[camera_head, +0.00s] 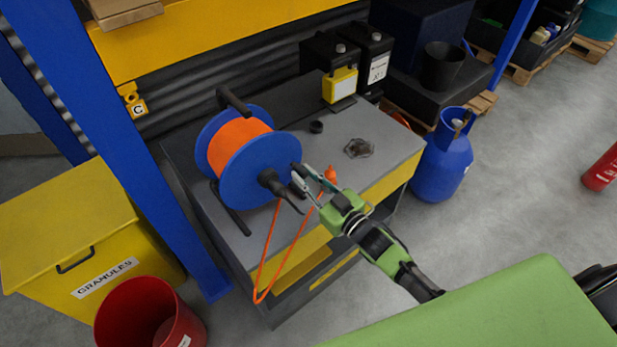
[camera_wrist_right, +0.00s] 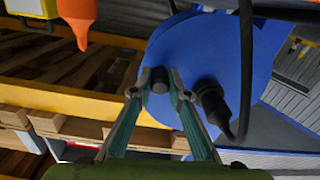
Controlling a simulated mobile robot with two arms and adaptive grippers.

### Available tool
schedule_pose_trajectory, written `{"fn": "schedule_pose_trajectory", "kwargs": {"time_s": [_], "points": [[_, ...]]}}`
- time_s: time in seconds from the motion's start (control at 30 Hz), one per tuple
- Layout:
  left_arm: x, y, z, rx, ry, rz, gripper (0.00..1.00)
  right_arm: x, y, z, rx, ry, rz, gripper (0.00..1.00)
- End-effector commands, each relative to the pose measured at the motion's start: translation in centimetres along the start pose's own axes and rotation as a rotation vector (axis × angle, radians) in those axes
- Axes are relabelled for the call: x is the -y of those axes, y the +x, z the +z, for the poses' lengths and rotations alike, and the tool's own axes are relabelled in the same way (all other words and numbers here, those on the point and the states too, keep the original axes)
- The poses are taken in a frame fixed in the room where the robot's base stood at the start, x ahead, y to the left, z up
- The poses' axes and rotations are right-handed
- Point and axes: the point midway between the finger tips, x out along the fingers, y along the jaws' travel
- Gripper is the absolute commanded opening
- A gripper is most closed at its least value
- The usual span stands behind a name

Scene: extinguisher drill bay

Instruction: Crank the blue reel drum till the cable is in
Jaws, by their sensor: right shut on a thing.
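The blue reel drum (camera_head: 277,160) stands on a black frame on the grey-topped workbench (camera_head: 375,122), with orange cable (camera_head: 236,142) wound on it. A loose length of cable (camera_head: 262,272) hangs in a loop over the bench's front edge. An orange cable end (camera_head: 330,176) is near my right gripper. My right gripper (camera_head: 305,184) is at the drum's near face, shut on the dark crank handle. In the wrist view, the crank handle's dark knob (camera_wrist_right: 159,82) is between the fingertips, beside the black hub (camera_wrist_right: 211,101). My left gripper is out of view.
On the bench are a black ring (camera_head: 316,126), a small dark part (camera_head: 358,148) and a yellow item (camera_head: 340,85). A blue gas bottle (camera_head: 443,160) stands right of the bench. A yellow granules bin (camera_head: 75,225) and red bucket (camera_head: 150,315) stand left.

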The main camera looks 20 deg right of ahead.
Motion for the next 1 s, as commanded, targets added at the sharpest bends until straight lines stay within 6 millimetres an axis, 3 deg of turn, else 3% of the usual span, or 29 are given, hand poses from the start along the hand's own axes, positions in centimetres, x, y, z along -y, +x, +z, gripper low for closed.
{"fn": "schedule_pose_trajectory", "kwargs": {"time_s": [0.37,1.0], "points": [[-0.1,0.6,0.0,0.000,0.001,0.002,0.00,-0.2,-0.1,1.4,0.010,0.119,0.011,0.00],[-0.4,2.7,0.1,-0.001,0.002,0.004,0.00,3.7,-0.2,5.1,0.007,0.707,0.013,0.00]]}}
